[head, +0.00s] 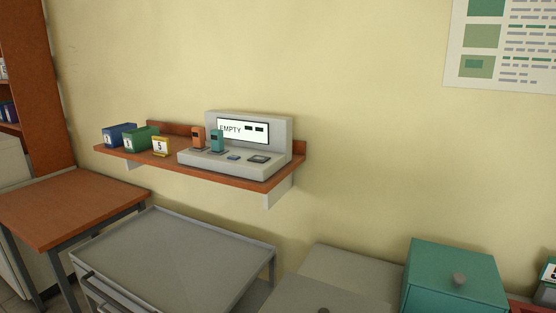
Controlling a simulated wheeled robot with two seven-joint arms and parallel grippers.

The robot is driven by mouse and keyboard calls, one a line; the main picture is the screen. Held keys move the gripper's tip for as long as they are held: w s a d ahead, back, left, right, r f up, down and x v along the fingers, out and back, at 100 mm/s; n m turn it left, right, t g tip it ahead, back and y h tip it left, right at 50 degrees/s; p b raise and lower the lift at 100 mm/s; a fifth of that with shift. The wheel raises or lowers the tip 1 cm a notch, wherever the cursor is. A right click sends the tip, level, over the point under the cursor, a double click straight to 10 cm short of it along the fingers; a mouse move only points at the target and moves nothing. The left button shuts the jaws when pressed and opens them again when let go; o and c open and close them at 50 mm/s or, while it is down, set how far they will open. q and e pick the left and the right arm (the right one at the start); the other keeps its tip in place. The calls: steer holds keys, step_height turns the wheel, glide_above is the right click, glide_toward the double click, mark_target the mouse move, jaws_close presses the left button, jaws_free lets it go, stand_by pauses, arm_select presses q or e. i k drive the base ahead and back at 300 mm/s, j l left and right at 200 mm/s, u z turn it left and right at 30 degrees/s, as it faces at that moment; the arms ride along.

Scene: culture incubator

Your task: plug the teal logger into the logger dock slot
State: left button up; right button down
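The teal logger (217,141) stands upright on the front ledge of the grey logger dock (280,152). An orange logger (198,136) stands upright just left of it. Whether either is seated in a slot is too small to tell. The dock's screen (243,130) reads "EMPTY" beside two dark marks. Right of the teal logger, the ledge carries a small blue patch (233,157) and a dark raised rectangle (258,159); I cannot tell which is an open slot. Neither of my grippers is in view.
Below are a grey cart (180,255), a wooden table (70,205) and a teal box (455,275). Space before the shelf looks clear.

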mark_target(217, 140)
steer(key=i+j+z, duration=0.35)
steer(key=j, duration=0.6)
steer(key=i+j+z, duration=0.1)
steer(key=j+z, duration=0.2)
steer(key=j, duration=0.65)
steer(key=j+z, duration=0.35)
steer(key=j, duration=0.65)
